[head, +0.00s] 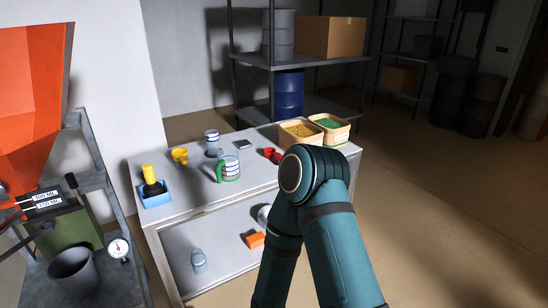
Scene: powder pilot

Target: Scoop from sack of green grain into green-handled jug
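The open container of green grain (332,126) stands at the far right corner of the grey bench, beside a similar one of yellow grain (299,132). The green-handled jug (230,168) stands upright near the middle of the bench top, its handle towards the left. A red scoop-like object (271,154) lies between the jug and the grain containers, partly hidden by my arm. A teal arm of mine rises from the bottom, bent in front of the bench's right part. No gripper fingers show in the head view.
A yellow cup-like item (180,155), a banded jar (212,141), a flat grey device (244,144) and a blue tray (156,199) with a yellow-topped item share the bench (190,193). An orange hopper (32,65) stands left. Shelving stands behind; floor right is clear.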

